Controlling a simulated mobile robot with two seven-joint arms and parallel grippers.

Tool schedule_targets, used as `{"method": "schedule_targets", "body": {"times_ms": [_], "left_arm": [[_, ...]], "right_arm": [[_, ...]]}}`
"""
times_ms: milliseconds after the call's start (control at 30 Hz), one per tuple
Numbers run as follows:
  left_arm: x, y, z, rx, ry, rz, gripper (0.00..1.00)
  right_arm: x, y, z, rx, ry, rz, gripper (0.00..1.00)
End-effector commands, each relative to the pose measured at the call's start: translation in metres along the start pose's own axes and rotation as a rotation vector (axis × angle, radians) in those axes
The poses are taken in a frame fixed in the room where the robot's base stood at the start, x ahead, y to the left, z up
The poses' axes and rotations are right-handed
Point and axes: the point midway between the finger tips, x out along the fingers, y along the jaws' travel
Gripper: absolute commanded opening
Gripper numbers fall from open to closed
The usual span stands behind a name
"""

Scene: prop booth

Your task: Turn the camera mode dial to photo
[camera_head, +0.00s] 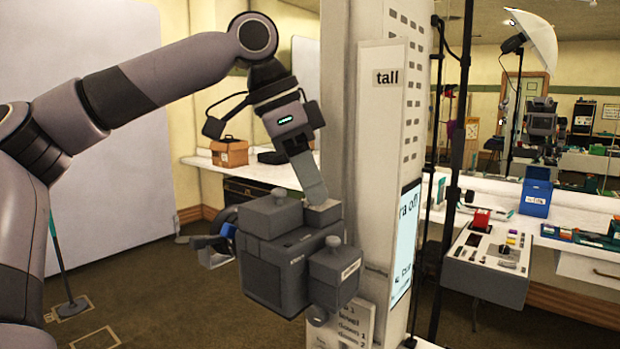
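The camera (275,277) is a dark grey boxy body in the middle of the camera_head view, in front of a white pillar. Raised blocks stand on its top, and a smaller labelled block (334,272) sits at its right side. My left gripper (319,200) points down, its fingertips at a low grey block (322,214) on the camera's top right. This block may be the mode dial; its markings are not readable. The fingers overlap from this side, so I cannot tell whether they are apart or touch the block. My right gripper is not in view.
The white pillar (350,130) stands close behind the camera, with a "tall" sign and a light blue screen (405,243), partly cut off. A grey panel with controls (490,250) and a blue box (536,192) are at the right. Open floor lies at the lower left.

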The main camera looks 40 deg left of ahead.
Motion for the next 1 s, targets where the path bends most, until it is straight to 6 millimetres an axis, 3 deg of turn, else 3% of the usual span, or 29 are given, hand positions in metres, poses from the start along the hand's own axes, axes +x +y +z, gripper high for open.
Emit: {"method": "schedule_targets", "body": {"times_ms": [33,100,833,867,900,933,1000], "left_arm": [[-0.0002,0.0000,0.0000,0.000,0.000,0.000,0.16],[-0.0003,0.0000,0.0000,0.000,0.000,0.000,0.00],[-0.0010,-0.0014,-0.0002,0.123,0.000,0.048,0.00],[-0.0010,-0.0014,-0.0002,0.123,0.000,0.048,0.33],[-0.0009,-0.0014,-0.0002,0.122,0.000,0.048,0.46],[-0.0009,-0.0014,-0.0002,0.122,0.000,0.048,0.52],[-0.0009,-0.0013,-0.0002,0.122,0.000,0.049,0.52]], "right_arm": [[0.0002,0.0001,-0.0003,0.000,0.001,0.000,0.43],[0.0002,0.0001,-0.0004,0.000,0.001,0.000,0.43],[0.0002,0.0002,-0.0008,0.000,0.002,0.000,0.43],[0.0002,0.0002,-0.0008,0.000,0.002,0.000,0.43],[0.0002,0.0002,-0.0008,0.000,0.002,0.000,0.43],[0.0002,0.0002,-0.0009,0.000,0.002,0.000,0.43],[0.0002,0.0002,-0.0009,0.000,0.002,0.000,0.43]]}}
